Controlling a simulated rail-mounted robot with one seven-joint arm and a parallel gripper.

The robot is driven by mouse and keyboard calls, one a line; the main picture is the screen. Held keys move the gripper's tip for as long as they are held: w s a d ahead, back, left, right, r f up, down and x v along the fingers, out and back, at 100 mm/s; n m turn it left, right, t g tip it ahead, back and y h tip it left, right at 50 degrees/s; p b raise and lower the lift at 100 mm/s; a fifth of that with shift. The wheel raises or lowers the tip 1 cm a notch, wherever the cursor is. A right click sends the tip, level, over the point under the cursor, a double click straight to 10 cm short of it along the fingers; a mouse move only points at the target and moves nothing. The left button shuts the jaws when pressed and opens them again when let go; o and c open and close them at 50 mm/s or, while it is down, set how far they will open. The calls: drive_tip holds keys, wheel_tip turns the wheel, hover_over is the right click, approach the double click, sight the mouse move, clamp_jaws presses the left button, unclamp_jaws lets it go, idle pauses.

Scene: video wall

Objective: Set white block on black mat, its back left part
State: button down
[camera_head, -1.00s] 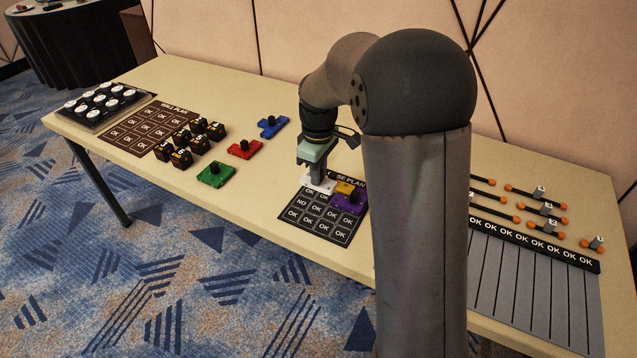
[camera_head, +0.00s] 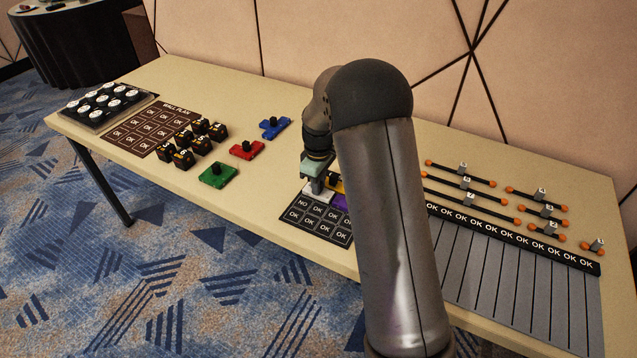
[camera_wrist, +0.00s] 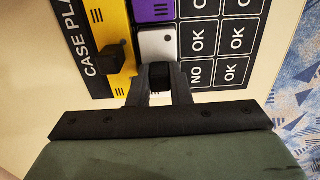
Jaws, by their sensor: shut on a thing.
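The white block (camera_head: 318,191) is at the back left part of the black mat (camera_head: 320,241), low over it or on it; I cannot tell whether it touches. My gripper (camera_wrist: 160,78) is shut on the white block's dark knob, and the block's white top (camera_wrist: 158,46) shows beyond the fingers in the wrist view. A yellow block (camera_wrist: 108,42) with a dark knob lies beside it along the mat's title edge. A purple block (camera_wrist: 152,10) also lies beside it. In the head view my arm hides the mat's right part.
Green (camera_head: 217,175), red (camera_head: 247,150) and blue (camera_head: 274,127) blocks stand left of and behind the mat. Several black numbered cubes (camera_head: 182,158) and a brown mat (camera_head: 140,131) are farther left. Rods with orange ends (camera_head: 540,192) and a grey slotted board (camera_head: 500,270) lie at right.

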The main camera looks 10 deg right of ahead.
drive_tip(key=shift+f, duration=0.1)
drive_tip(key=c, duration=1.3)
unclamp_jaws()
drive_tip(key=shift+c, duration=0.2)
wheel_tip(320, 180, up, 12)
drive_tip(key=s+m, duration=0.9)
drive_tip(key=s, duration=2.4)
drive_tip(key=shift+s+a+m, duration=0.15)
drive_tip(key=shift+s+m, duration=0.2)
drive_tip(key=shift+m, duration=0.05)
drive_tip(key=shift+o, duration=0.5)
wheel_tip(320, 180, up, 6)
drive_tip(key=p, duration=0.5)
drive_tip(key=shift+a, duration=0.45)
drive_tip(key=shift+w+f, duration=0.1)
drive_tip(key=shift+f, duration=0.1)
